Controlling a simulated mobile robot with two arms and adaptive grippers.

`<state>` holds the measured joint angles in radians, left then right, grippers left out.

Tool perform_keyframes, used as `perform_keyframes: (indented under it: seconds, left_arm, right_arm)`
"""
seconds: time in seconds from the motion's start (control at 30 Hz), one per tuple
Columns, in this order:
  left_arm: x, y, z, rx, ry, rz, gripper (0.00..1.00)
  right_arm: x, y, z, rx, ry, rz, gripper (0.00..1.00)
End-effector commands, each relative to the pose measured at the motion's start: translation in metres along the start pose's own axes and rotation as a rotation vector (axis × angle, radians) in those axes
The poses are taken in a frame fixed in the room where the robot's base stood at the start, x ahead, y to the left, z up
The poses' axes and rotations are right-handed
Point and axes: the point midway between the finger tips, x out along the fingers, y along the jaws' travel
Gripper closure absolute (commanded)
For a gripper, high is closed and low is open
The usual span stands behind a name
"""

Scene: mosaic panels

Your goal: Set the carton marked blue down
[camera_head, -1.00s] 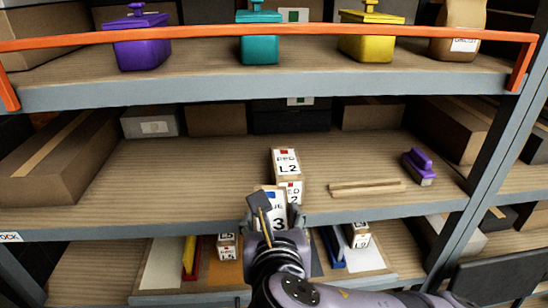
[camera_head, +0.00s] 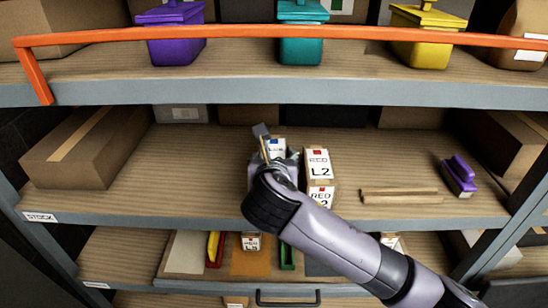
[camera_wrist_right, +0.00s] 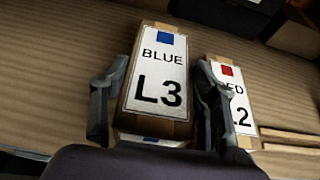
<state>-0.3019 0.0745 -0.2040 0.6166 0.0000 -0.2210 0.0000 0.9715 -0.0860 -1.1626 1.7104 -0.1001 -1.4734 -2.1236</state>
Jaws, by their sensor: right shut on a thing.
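The carton marked blue, with a white "BLUE L3" label, is between the fingers of my right gripper in the right wrist view (camera_wrist_right: 158,75). In the head view only its top (camera_head: 276,146) shows behind the gripper. My right gripper (camera_head: 274,160) is shut on it over the middle shelf (camera_head: 225,195). I cannot tell whether the carton's base touches the shelf. The carton marked red, "RED L2" (camera_head: 318,164), stands just to its right and also shows in the right wrist view (camera_wrist_right: 229,80). My left gripper is not in view.
Wooden sticks (camera_head: 400,196) and a purple-handled brush (camera_head: 460,176) lie to the right. A large brown box (camera_head: 85,150) stands at the left. An orange bar (camera_head: 250,31) crosses the upper shelf.

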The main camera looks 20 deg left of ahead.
Motion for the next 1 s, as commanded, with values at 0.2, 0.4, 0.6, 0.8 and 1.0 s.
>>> perform_keyframes:
  seconds: [0.2,0.4,0.6,0.8,1.0]
  left_arm:
    - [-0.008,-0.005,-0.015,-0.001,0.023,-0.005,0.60]
    - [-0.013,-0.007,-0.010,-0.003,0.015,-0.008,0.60]
    - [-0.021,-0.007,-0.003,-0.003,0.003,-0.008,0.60]
    - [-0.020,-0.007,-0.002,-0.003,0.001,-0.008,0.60]
    - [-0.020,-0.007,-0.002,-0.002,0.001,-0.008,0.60]
  right_arm:
    - [0.022,0.001,0.014,0.001,-0.007,0.002,1.00]
    - [0.028,0.001,0.004,0.001,-0.003,0.002,1.00]
    - [0.037,0.000,-0.018,0.001,-0.003,0.003,1.00]
    - [0.038,0.001,-0.019,0.001,-0.008,0.003,1.00]
    - [0.039,0.000,-0.024,0.000,0.000,0.001,0.43]
